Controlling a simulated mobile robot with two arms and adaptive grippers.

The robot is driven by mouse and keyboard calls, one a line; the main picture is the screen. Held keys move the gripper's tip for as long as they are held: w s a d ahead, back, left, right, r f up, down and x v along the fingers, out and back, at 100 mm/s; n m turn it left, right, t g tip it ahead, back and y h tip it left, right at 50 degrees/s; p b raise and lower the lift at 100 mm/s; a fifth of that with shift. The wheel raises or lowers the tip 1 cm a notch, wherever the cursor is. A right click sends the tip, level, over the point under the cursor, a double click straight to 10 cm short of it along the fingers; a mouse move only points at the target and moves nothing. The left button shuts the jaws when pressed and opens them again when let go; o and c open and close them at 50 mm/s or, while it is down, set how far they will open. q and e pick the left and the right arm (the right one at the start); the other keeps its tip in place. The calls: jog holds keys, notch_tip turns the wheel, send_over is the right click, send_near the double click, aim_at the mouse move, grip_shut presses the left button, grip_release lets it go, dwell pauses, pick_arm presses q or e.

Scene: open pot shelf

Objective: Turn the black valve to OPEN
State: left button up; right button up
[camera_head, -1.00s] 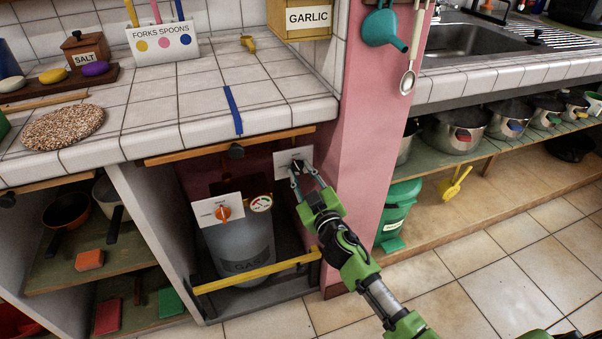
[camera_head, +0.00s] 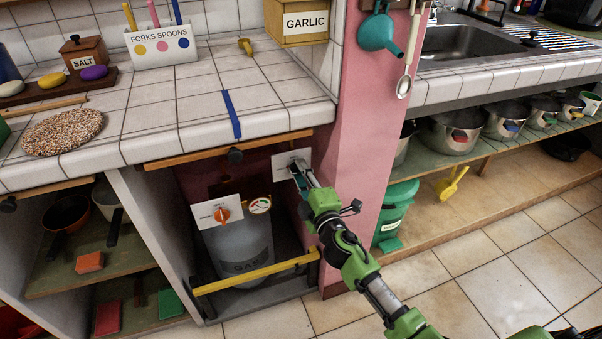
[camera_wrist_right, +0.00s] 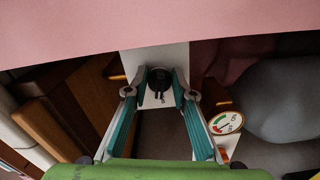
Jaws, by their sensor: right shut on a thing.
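The black valve (camera_wrist_right: 159,83) is a round knob on a white plate (camera_head: 290,161) fixed to the pink wall inside the open cabinet bay. In the head view my gripper hides most of the knob. My right gripper (camera_head: 299,171) reaches the plate from the front right. In the right wrist view its two fingers (camera_wrist_right: 159,92) close on both sides of the knob. The lettering on the plate cannot be read. My left gripper is not in view.
A grey gas bottle (camera_head: 239,246) stands in the bay below, with an orange knob (camera_head: 222,214) on a white plate and a gauge (camera_head: 260,205). A yellow bar (camera_head: 255,273) crosses the bay's front. A green bin (camera_head: 396,210) stands right of the pink pillar.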

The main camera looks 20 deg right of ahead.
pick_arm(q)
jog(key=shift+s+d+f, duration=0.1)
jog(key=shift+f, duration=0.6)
pick_arm(e)
jog(key=shift+n, duration=1.2)
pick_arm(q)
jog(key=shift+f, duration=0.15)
pick_arm(e)
jog(key=o, duration=1.1)
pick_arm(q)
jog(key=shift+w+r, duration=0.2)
pick_arm(e)
jog(key=shift+s, duration=0.1)
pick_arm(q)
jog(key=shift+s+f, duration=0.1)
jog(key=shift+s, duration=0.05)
pick_arm(e)
jog(key=s, duration=1.1)
jog(key=shift+s+d, duration=0.2)
jog(key=shift+s, duration=0.2)
